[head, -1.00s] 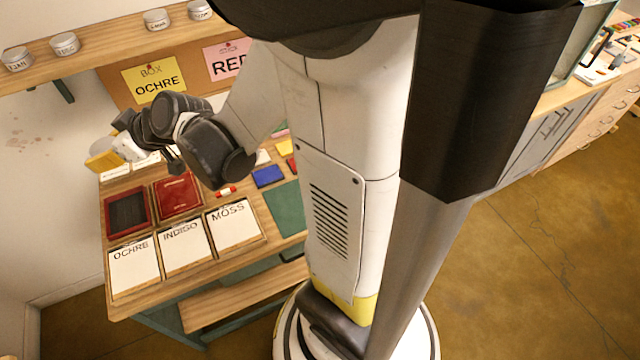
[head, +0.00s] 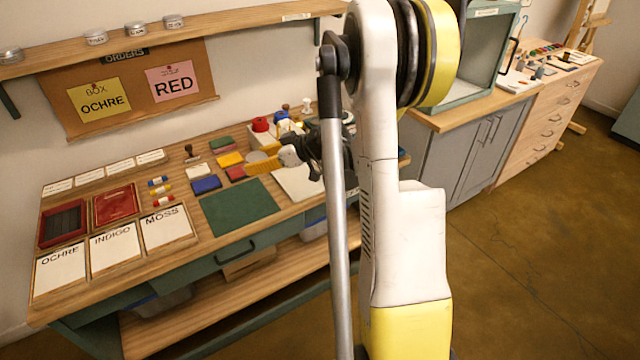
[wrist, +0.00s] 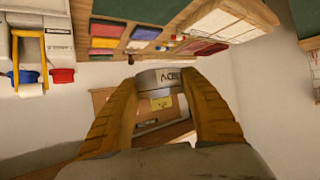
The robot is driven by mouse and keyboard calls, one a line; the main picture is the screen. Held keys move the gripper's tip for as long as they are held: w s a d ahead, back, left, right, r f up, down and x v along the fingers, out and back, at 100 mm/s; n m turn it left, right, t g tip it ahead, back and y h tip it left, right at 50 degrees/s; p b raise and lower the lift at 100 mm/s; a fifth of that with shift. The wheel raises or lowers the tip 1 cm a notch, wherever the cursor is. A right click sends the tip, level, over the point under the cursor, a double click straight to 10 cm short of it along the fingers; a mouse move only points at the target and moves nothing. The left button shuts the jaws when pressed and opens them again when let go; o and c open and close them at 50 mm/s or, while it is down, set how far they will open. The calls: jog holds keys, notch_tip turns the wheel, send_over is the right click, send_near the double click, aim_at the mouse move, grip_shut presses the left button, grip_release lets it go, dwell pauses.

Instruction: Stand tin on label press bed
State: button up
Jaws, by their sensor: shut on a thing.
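My gripper (head: 268,158) has yellow fingers and is shut on a small round metal tin (wrist: 158,77). In the head view the tin (head: 256,156) is a greyish disc held above the right part of the table. A white device with a yellow frame (wrist: 30,48) and red and blue parts, perhaps the label press, is at the left of the wrist view. In the head view my arm and gripper partly hide that area, and its bed is not clear.
The wooden table holds a green mat (head: 239,208), coloured blocks, a red tray (head: 115,206) and cards marked OCHRE, INDIGO and MOSS. A shelf (head: 215,24) with several tins is above the order board (head: 135,95). A red-topped item (head: 260,124) stands near my gripper.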

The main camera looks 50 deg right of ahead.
jog(key=s+d+f+n+y, duration=0.1)
jog(key=s+d+f, duration=0.3)
jog(key=d, duration=0.4)
jog(key=s+d+f, duration=0.3)
jog(key=d, duration=0.6)
jog(key=g+b, duration=0.1)
jog(key=b, duration=0.4)
send_over(293, 176)
jog(key=s+d, duration=0.2)
jog(key=s, duration=0.1)
jog(key=f, duration=0.7)
jog(key=shift+a+f, duration=0.1)
jog(key=shift+a, duration=0.15)
jog(key=shift+f, duration=0.15)
jog(key=shift+f+b, duration=0.9)
jog(key=shift+f, duration=0.9)
jog(key=shift+f, duration=0.1)
jog(key=shift+f, duration=0.2)
jog(key=o, duration=1.2)
jog(key=shift+r, duration=0.1)
jog(key=shift+c, duration=0.2)
